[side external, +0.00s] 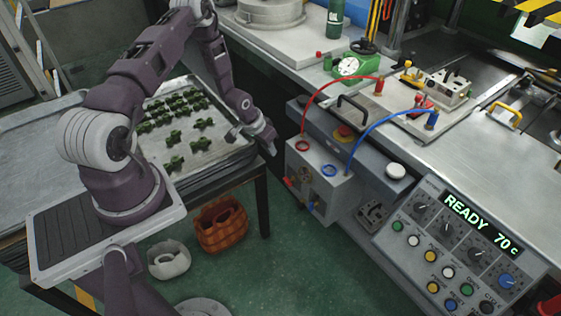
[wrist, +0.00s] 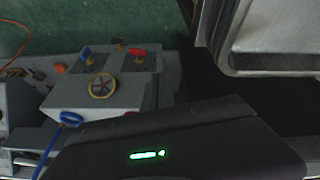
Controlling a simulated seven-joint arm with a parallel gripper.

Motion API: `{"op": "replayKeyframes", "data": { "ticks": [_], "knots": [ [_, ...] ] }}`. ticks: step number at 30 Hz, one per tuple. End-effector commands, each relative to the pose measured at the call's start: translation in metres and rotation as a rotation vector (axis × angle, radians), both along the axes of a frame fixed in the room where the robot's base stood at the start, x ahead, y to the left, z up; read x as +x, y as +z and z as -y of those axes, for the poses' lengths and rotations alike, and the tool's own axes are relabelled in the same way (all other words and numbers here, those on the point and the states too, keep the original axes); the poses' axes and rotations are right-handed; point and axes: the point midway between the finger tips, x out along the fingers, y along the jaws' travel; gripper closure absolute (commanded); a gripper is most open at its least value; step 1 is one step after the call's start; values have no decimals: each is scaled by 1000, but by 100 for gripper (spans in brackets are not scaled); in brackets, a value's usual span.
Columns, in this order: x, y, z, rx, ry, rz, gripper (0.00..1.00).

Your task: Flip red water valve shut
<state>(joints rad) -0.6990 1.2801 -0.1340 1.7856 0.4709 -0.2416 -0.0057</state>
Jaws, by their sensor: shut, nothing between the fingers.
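The red water valve is a small red handle (side external: 289,183) on the left side of the grey hose box (side external: 325,192). In the wrist view the red handle (wrist: 138,52) is at the box's upper right, lying roughly crosswise above its fitting. A blue valve handle (side external: 312,206) sits beside it and also shows in the wrist view (wrist: 85,52). My gripper (side external: 272,148) is shut and empty, above and left of the box beside the tray's edge, apart from the red handle. Its fingertips do not show in the wrist view.
A red hose (side external: 320,91) and a blue hose (side external: 380,122) arch from the box to the bench. The metal tray (side external: 215,160) with green pieces is left of my gripper. A woven basket (side external: 222,226) stands below.

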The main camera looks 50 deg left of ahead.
Motion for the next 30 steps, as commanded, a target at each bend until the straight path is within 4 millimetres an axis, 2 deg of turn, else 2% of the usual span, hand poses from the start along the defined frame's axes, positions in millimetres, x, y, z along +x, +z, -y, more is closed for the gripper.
{"op": "replayKeyframes", "data": {
  "ticks": [6,17,19,20,22,23,24,25,28,30],
  "knots": [
    [-11,19,-18,0,0,0,100],
    [-12,22,-20,1,-2,0,100],
    [-8,33,-21,14,-10,-1,100],
    [-6,44,-21,26,-15,-4,100],
    [3,86,-17,73,-40,-13,100],
    [6,111,-13,98,-50,-18,100],
    [8,146,-4,131,-63,-26,100],
    [7,173,4,155,-71,-29,100],
    [-8,255,38,214,-85,-30,100],
    [-30,306,67,239,-90,-19,100]
  ]
}}
